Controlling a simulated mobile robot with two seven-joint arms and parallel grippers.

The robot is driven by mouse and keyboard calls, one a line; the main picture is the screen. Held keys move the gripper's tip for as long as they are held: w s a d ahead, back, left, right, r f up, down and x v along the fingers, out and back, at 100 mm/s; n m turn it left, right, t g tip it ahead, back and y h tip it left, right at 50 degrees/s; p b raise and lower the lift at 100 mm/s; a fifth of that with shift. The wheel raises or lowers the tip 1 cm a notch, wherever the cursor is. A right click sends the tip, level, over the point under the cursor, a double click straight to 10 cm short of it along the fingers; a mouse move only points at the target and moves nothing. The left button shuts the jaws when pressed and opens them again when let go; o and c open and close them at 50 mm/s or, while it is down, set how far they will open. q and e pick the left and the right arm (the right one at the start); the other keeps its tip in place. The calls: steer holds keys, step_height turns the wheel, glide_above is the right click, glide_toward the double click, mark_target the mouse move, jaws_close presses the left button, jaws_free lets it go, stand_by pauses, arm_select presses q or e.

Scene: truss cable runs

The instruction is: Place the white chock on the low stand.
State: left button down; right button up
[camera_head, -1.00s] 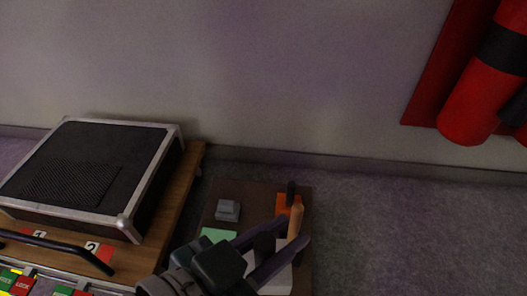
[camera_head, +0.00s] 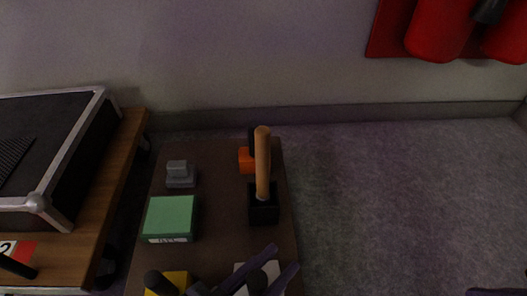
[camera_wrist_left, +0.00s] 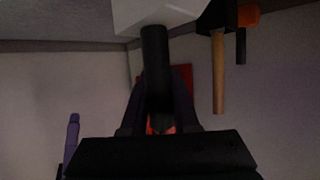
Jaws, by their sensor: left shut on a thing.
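My left gripper (camera_head: 283,259) comes in at the bottom of the head view. Its purple fingers are shut on the white chock (camera_head: 271,270), which shows only in part between and beside them. In the left wrist view the chock's white body (camera_wrist_left: 165,12) is at the top, with its dark handle (camera_wrist_left: 156,65) between the fingers. A dark brown low top (camera_head: 222,190), likely the low stand, lies under the gripper. I cannot tell whether the chock touches it. A purple tip at the bottom right edge is likely my right gripper (camera_head: 492,291); its jaws are not shown.
On the brown top are a green box (camera_head: 171,217), a grey block (camera_head: 180,176), an orange piece (camera_head: 245,160), a wooden-handled black mallet (camera_head: 263,208) and a yellow block (camera_head: 176,279). A wooden platform (camera_head: 122,150) with a black case (camera_head: 60,120) stands left. Floor to the right is clear.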

mark_target(271, 281)
arm_select(q)
step_height(271, 281, down, 5)
steer(key=b, duration=0.4)
steer(key=shift+r, duration=0.35)
steer(key=shift+f, duration=0.2)
steer(key=c, duration=0.7)
jaws_free()
steer(key=shift+o, duration=0.2)
